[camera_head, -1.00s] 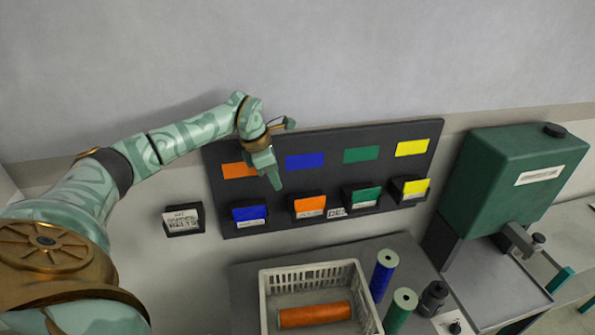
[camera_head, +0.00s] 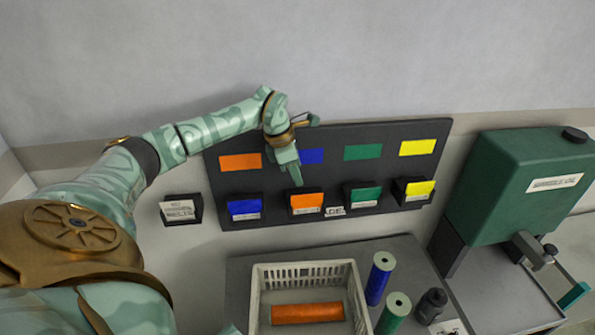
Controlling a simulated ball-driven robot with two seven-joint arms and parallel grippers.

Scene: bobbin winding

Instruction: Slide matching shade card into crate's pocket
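An orange bobbin (camera_head: 307,313) lies in the white crate (camera_head: 256,296) at the bottom middle. The dark board (camera_head: 330,175) on the wall carries a row of small pockets with shade cards: blue (camera_head: 244,207), orange (camera_head: 305,201), green (camera_head: 363,194) and yellow (camera_head: 415,188). My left gripper (camera_head: 297,182) points down just above the orange card, in front of the board. Its fingers look close together, but I cannot tell whether they are open or shut, nor whether they touch the card. The crate's pocket cannot be made out. My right gripper is not in view.
Orange, blue, green and yellow patches line the board's upper part. A separate holder with a white label (camera_head: 181,209) is on the wall at left. Blue (camera_head: 380,278) and green (camera_head: 394,314) spools and a dark bottle (camera_head: 431,305) stand right of the crate. A green machine (camera_head: 515,190) is at far right.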

